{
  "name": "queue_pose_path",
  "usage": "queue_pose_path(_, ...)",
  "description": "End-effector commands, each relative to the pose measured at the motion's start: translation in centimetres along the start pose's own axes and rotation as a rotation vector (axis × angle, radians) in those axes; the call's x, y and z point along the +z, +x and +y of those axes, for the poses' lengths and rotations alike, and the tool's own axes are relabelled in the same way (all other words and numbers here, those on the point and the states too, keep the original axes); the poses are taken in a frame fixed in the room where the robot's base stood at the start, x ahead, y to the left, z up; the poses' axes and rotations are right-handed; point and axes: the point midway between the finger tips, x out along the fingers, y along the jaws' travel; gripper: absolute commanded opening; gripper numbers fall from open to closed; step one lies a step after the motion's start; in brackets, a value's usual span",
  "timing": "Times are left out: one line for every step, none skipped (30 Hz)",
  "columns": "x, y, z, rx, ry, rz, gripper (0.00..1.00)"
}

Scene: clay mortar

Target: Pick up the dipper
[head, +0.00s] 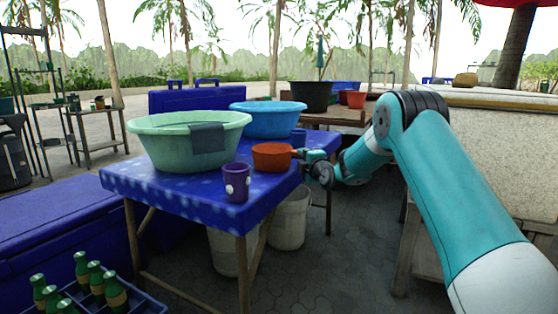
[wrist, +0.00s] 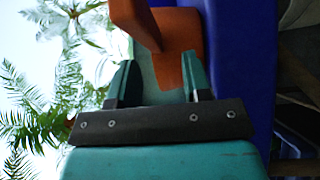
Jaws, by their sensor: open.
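The orange dipper (head: 271,157) sits on the blue-covered table (head: 215,202) near its right edge, with its short handle pointing right. My gripper (head: 306,155) is at the table's right edge, close beside the handle. In the wrist view, my gripper (wrist: 160,66) is open. The orange dipper (wrist: 180,40) shows just beyond and partly between the fingers. I cannot tell whether the fingers touch it.
A purple cup (head: 236,182) stands on the table in front of the dipper. A green basin (head: 165,150) with a grey cloth (head: 208,138) and a blue basin (head: 267,118) stand on the left and behind. White buckets (head: 290,222) stand below the table.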

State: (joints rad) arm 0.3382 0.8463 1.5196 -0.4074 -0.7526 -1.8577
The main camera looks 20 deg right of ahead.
Motion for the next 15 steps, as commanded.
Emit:
queue_pose_path(-0.1, 0.7, 0.1, 0.001, -0.001, 0.001, 0.45)
queue_pose_path(0.0, 1.1, 0.2, 0.003, -0.002, 0.001, 0.45)
queue_pose_path(0.0, 1.7, 0.3, 0.003, -0.001, 0.001, 0.45)
queue_pose_path(0.1, 2.1, 0.4, 0.003, -0.001, 0.0, 0.45)
queue_pose_path(0.1, 2.5, 0.5, 0.002, -0.001, 0.0, 0.45)
queue_pose_path(0.1, 3.0, 0.4, 0.001, -0.001, 0.0, 0.45)
queue_pose_path(0.1, 3.4, 0.5, 0.001, 0.0, 0.001, 0.45)
queue_pose_path(0.1, 3.7, 0.4, 0.0, 0.0, 0.0, 0.45)
queue_pose_path(0.1, 4.0, 0.5, 0.001, -0.001, 0.0, 0.45)
queue_pose_path(0.1, 4.2, 0.5, 0.001, -0.001, 0.0, 0.45)
queue_pose_path(0.1, 4.3, 0.5, 0.001, -0.001, 0.0, 0.45)
queue_pose_path(0.1, 4.4, 0.6, 0.0, 0.0, 0.0, 0.45)
queue_pose_path(0.1, 4.5, 0.6, 0.0, 0.0, 0.0, 0.45)
queue_pose_path(0.1, 4.5, 0.6, -0.001, 0.0, 0.0, 0.45)
queue_pose_path(0.1, 4.5, 0.6, -0.001, 0.0, 0.0, 0.45)
